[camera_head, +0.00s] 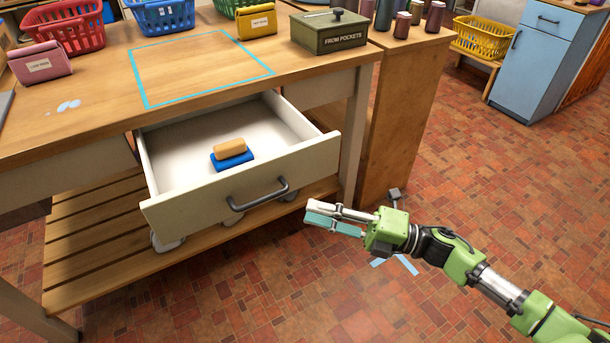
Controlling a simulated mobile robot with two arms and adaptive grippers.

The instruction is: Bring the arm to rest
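My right arm (491,284) comes in from the lower right, green and grey. My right gripper (312,213) is in front of the open drawer (158,203), just right of its dark handle (258,196). It appears apart from the handle. Its two fingers lie close together, one pale and one teal; I cannot tell whether they are open or shut. I see nothing held between them. My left arm and gripper are not in view.
In the drawer, a tan block (230,148) lies on a blue one (232,160). The wooden table (100,90) above has a cyan outlined square (195,65), a green box (329,32), a yellow pouch (257,22), a pink pouch (40,63) and baskets. Tiled floor (480,190) at right is clear.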

